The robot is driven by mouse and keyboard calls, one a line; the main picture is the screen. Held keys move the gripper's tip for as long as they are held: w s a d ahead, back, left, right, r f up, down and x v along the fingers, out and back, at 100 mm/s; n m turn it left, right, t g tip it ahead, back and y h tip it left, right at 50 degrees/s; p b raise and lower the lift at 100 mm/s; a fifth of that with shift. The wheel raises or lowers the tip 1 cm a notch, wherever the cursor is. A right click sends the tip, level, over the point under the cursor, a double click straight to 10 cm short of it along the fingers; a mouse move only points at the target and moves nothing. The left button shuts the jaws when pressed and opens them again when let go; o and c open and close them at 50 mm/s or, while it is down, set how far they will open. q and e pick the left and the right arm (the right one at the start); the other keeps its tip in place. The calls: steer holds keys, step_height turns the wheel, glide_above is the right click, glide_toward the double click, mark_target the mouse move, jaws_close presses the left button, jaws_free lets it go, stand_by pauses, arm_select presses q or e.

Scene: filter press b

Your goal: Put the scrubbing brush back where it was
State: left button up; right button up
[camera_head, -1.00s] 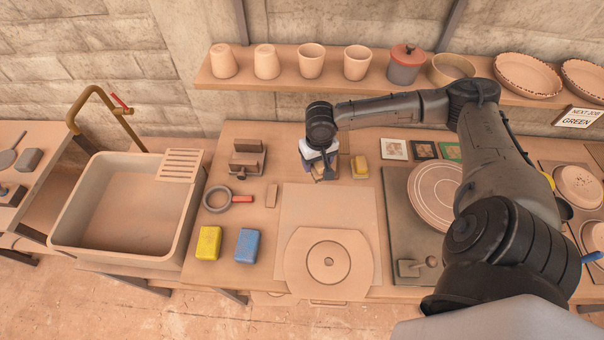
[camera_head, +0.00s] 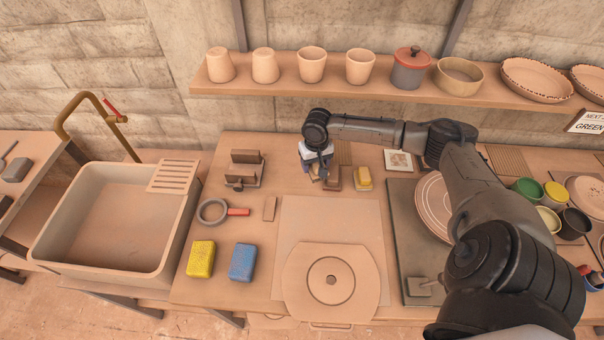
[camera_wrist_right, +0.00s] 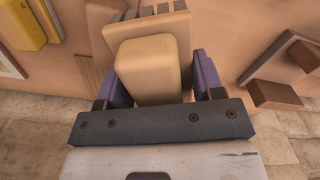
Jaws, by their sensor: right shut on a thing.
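My right gripper (camera_head: 318,172) is at the back of the workbench, just left of a small dark brown block (camera_head: 333,182). In the right wrist view its two purple fingers (camera_wrist_right: 160,85) are shut on a tan, round-edged block, which looks like the scrubbing brush (camera_wrist_right: 148,70). In the head view the gripper mostly hides the brush. A slotted tan piece (camera_wrist_right: 150,24) shows just beyond the brush in the wrist view; I cannot tell whether they touch. My left gripper is not in view.
A yellow-topped block (camera_head: 364,178) stands right of the gripper, and a brown stepped holder (camera_head: 245,166) left. Yellow (camera_head: 201,259) and blue (camera_head: 243,262) sponges lie near the front. The shelf (camera_head: 300,88) with pots runs behind. A sink (camera_head: 110,225) stands left.

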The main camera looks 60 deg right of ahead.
glide_above(302, 177)
step_height(302, 177, down, 3)
steer(key=shift+r+b, duration=0.1)
steer(key=shift+b, duration=0.25)
step_height(302, 177, down, 4)
steer(key=shift+r+b, duration=0.15)
steer(key=shift+b, duration=0.25)
steer(key=shift+f, duration=0.25)
steer(key=o, duration=0.9)
step_height(302, 177, up, 8)
steer(key=p, duration=0.1)
steer(key=shift+f, duration=0.1)
